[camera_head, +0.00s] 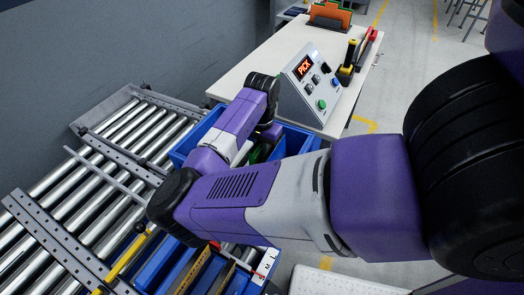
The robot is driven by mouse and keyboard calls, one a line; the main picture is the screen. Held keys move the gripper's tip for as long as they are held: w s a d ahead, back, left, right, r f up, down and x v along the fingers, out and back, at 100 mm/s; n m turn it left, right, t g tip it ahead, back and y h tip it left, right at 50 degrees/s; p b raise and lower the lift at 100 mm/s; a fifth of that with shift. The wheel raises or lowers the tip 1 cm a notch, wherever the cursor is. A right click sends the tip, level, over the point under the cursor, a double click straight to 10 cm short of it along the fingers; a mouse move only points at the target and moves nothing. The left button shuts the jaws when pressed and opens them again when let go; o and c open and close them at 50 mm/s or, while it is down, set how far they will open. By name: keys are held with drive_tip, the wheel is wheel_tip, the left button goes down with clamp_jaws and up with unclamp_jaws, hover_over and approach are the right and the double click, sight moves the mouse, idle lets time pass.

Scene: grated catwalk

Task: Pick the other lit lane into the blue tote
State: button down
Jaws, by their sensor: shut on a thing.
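The blue tote (303,143) stands beside the roller conveyor, partly hidden by my arm. My gripper (262,150) points down into the tote's area. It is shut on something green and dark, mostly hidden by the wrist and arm. At the bottom, a rack of blue-walled lanes (163,262) shows partly under my arm. Small red and green spots show near its upper edge, but I cannot tell which lane is lit. A label strip (265,265) with letters runs along its right side.
A roller conveyor (85,187) with metal rails fills the left. Behind the tote, a pale table (245,72) holds a sloped control box (313,85) reading "PICK", a yellow-and-black handheld tool (347,68) and an orange-and-green file holder (329,16).

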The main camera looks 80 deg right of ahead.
drive_tip(key=shift+f+b, duration=0.5)
drive_tip(key=shift+f, duration=0.5)
drive_tip(key=c, duration=1.4)
unclamp_jaws()
drive_tip(key=shift+o, duration=0.6)
drive_tip(key=o, duration=0.3)
drive_tip(key=shift+r+p, duration=3.7)
drive_tip(key=shift+r, duration=0.35)
